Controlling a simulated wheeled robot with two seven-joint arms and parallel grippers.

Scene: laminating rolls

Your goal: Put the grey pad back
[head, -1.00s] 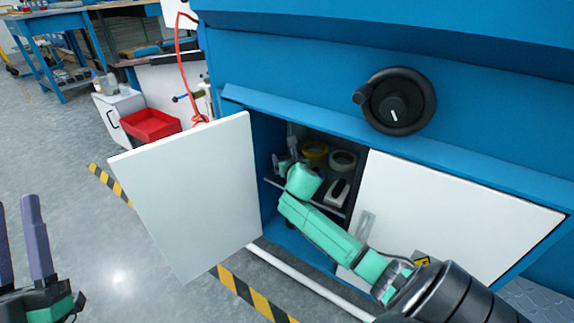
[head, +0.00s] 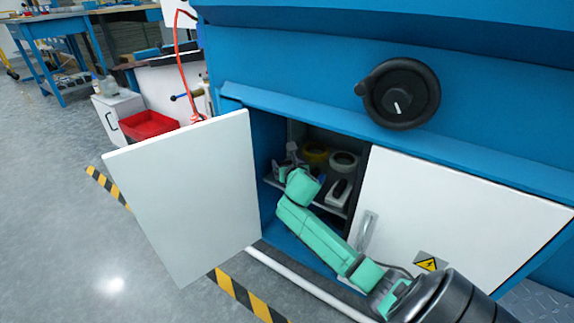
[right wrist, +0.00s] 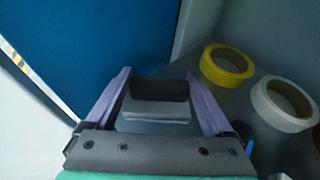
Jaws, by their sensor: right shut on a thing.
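The grey pad (right wrist: 156,111), a small grey block with a black part at its far side, sits between the two purple fingers of my right gripper (right wrist: 157,80) in the right wrist view. The fingers are shut on it. In the head view my right gripper (head: 286,165) is inside the open cabinet, at the left part of the shelf (head: 325,206). The pad cannot be made out clearly there. Whether it touches the shelf cannot be told. My left gripper is out of view.
A yellow tape roll (head: 316,154) and a white tape roll (head: 344,162) lie on the shelf right of the gripper, with a white-and-dark object (head: 340,191) nearer. The left door (head: 190,195) stands open; the right door (head: 455,205) is closed.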

